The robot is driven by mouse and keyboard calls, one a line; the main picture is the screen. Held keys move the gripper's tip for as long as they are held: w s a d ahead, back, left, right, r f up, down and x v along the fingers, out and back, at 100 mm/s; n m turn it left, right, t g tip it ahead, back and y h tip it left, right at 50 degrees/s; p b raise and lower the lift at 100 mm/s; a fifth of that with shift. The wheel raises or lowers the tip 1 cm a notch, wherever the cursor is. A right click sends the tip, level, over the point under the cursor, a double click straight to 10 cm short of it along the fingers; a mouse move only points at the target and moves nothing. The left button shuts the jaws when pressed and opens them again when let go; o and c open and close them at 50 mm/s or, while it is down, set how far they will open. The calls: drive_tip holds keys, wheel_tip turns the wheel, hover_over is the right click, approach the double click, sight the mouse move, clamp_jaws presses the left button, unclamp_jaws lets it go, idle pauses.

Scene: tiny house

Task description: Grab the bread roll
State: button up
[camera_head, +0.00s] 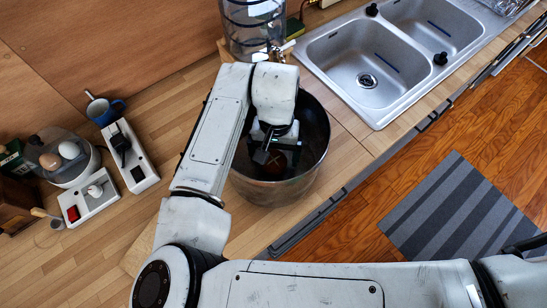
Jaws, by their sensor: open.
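A large round metal pot (275,193) stands on the wooden counter, left of the sink. My gripper (268,153) points down into the pot from above, its dark fingers inside the rim. The gripper is open. A small brownish thing (279,161) shows dimly in the pot, just beside the fingertips; it may be the bread roll, but it is dark and partly covered by the gripper. I cannot tell whether the fingers touch it. My arm hides the pot's left and back parts.
A double steel sink (366,68) lies to the right, and a glass container (252,28) stands behind the pot. A striped mat (455,215) lies on the floor.

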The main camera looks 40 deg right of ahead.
drive_tip(key=shift+s+a+f, duration=0.1)
drive_tip(key=shift+f, duration=0.9)
drive_tip(key=c, duration=1.1)
drive_tip(key=shift+r, duration=0.15)
drive_tip(key=shift+c, duration=0.2)
